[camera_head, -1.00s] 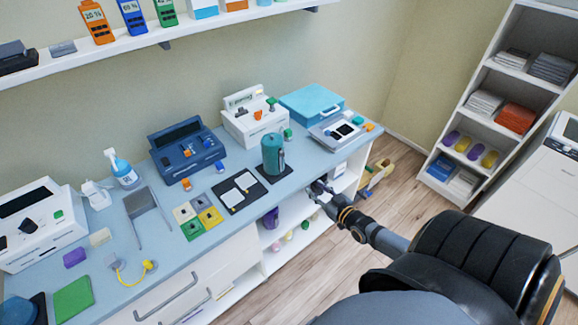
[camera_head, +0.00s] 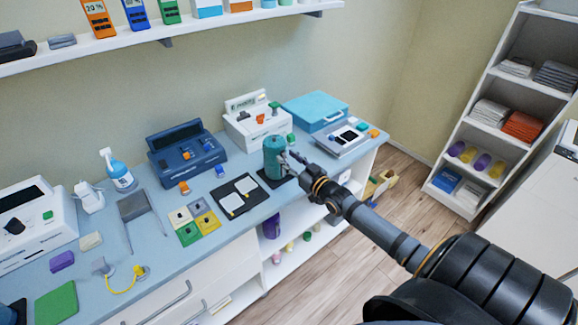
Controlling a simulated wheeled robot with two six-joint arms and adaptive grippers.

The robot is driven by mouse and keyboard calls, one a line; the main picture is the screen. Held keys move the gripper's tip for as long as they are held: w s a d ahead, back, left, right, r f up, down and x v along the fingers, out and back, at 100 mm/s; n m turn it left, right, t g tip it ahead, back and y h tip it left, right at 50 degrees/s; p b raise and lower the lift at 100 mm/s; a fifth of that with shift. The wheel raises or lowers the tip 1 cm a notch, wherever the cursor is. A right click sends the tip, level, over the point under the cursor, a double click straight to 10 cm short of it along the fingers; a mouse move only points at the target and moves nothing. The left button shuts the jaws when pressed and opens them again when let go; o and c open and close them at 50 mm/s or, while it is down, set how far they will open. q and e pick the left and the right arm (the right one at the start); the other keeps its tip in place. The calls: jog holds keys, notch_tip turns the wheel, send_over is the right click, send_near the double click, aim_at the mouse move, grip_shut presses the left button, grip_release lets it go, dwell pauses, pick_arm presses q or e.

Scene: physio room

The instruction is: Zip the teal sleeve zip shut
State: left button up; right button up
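The teal sleeve (camera_head: 272,157) is a teal cylinder standing upright on a dark mat (camera_head: 277,180) on the counter. My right gripper (camera_head: 287,162) is at the sleeve's right side, with its fingers close to or touching it. I cannot tell whether the fingers are apart or closed on anything. The zip's pull is too small to make out, and part of the sleeve's right side is hidden by the gripper. My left gripper is not in view.
Left of the sleeve lies a black board with white cards (camera_head: 239,197). A navy device (camera_head: 187,153) and a white device (camera_head: 257,124) stand behind. A teal case (camera_head: 316,111) and a grey scale-like device (camera_head: 339,137) are to the right.

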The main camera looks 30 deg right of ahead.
aim_at(283, 172)
jog(key=shift+w, duration=0.2)
jog(key=shift+r, duration=0.1)
jog(key=shift+c, duration=0.3)
grip_shut()
notch_tip(283, 172, down, 9)
jog(key=b, duration=0.9)
jog(key=shift+s, duration=0.1)
